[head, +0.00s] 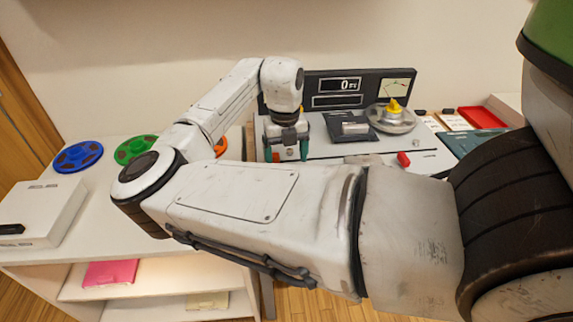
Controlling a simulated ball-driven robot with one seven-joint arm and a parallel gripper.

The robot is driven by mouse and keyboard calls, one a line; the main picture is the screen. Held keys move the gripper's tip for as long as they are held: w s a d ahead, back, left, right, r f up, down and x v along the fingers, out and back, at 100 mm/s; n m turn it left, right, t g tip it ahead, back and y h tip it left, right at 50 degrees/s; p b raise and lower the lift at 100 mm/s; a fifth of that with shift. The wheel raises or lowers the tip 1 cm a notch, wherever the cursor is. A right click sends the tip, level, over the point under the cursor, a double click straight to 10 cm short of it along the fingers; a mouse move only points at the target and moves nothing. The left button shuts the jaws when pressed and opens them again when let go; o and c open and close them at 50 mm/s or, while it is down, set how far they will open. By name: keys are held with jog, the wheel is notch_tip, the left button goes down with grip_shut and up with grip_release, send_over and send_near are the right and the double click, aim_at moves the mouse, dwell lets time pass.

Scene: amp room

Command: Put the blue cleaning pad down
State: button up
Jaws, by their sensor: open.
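My gripper (286,151) points down at the left end of the grey-white equipment top (330,150). Its two teal-tipped fingers are apart, and I see nothing held between them. I cannot make out a blue cleaning pad in this view; my arm covers part of the bench and shelf. The only clearly blue thing is a round reel-like disc (77,156) on the white bench at the left, well apart from my gripper.
A green disc (134,149) and a partly hidden orange disc (221,147) lie on the bench. A white box (40,212) stands at the left. A metal dish with a yellow knob (392,116), a dark panel (353,127) and a red tray (481,117) are at the right.

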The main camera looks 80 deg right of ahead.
notch_tip(320, 180, up, 8)
jog(key=shift+w+r, duration=0.1)
dwell(0.8)
